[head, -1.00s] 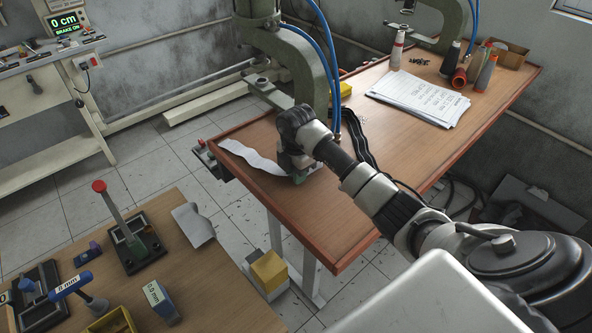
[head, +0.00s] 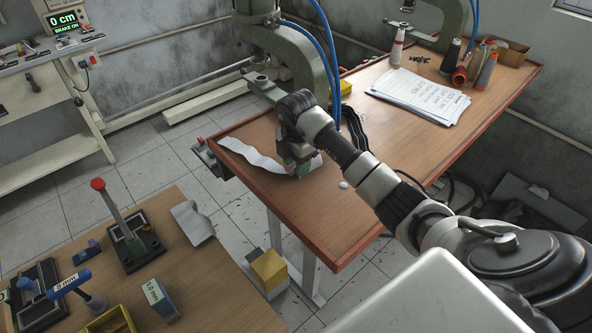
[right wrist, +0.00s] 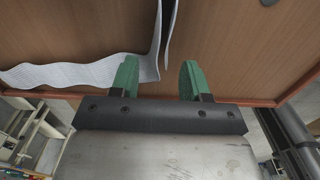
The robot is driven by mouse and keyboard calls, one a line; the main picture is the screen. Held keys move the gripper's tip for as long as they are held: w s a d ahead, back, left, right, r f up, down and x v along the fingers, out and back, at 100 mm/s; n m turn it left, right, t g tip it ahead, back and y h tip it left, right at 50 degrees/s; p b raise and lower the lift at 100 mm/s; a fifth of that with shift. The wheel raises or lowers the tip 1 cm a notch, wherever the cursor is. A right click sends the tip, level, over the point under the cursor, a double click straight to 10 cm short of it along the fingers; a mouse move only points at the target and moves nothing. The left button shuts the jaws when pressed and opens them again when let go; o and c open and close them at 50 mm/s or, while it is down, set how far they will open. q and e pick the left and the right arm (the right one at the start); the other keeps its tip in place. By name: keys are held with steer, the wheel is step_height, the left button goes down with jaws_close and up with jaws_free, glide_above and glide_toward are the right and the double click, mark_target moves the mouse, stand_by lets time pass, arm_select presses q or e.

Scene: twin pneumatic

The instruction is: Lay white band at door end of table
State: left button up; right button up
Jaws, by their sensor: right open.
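The white band (head: 250,154) lies loosely, with wavy bends, on the left end of the wooden table. It runs along the left edge, and part of it passes behind my right gripper (head: 296,170). In the right wrist view the band (right wrist: 80,74) lies across the left side, then turns sharply upward near the left finger. Nothing is held. My left gripper is not in view.
The table (head: 330,225) carries a green press (head: 300,55), papers (head: 420,95) and several thread cones (head: 397,48). A small pale round object (head: 343,184) lies right of my gripper. A dark strip (head: 361,128) is partly hidden behind my arm. The front right tabletop is clear.

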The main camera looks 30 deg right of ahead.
step_height(320, 180, up, 9)
stand_by(0.8)
